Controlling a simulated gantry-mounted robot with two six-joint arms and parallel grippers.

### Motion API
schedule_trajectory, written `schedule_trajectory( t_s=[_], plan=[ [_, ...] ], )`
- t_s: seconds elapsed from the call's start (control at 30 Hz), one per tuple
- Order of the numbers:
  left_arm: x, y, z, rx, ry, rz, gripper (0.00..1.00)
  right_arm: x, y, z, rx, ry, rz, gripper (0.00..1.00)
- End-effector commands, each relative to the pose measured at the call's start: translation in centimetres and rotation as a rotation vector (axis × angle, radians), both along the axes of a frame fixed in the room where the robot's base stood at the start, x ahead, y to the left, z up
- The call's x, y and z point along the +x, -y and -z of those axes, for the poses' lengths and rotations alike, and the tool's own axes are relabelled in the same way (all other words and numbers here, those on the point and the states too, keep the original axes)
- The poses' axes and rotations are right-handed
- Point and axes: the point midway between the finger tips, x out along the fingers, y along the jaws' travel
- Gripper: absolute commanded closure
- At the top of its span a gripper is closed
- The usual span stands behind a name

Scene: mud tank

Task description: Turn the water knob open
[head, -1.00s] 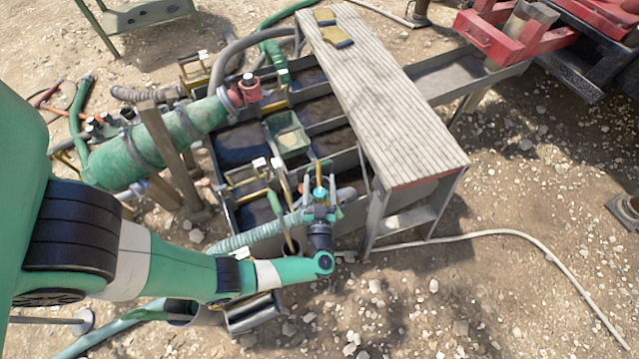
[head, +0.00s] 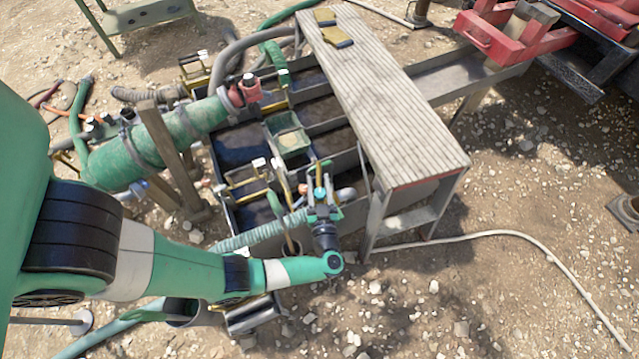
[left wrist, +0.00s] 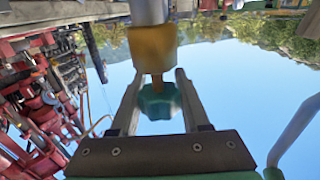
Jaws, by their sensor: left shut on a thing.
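The water knob (left wrist: 158,101) is a small teal knob on a brass-coloured valve stem (left wrist: 153,47), seen close up in the left wrist view. My left gripper (left wrist: 157,88) has one finger on each side of the knob and is shut on it. In the head view the left gripper (head: 321,190) is at the near end of the mud tank (head: 350,215), with the small teal knob (head: 320,193) between its fingers. How far the knob is turned cannot be told. My right gripper is not in view.
A ribbed metal walkway (head: 385,100) with yellow gloves (head: 335,37) crosses the tank to the right of my gripper. A green cylinder (head: 160,145) and wooden posts (head: 168,150) stand at left. A ribbed hose (head: 260,232) runs close by. Gravel ground at lower right is mostly clear.

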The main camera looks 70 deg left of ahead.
Motion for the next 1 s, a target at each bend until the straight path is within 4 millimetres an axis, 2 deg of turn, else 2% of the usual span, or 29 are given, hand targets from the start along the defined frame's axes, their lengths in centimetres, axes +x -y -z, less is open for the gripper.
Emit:
schedule_trajectory(
  t_s=[0.6,1.0],
  plan=[
    [-1.2,0.0,0.5,-0.002,0.002,-0.441,1.0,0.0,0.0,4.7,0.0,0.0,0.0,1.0],
    [-1.6,0.1,0.2,-0.002,-0.001,-0.556,1.0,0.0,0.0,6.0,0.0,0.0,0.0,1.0]
  ],
)
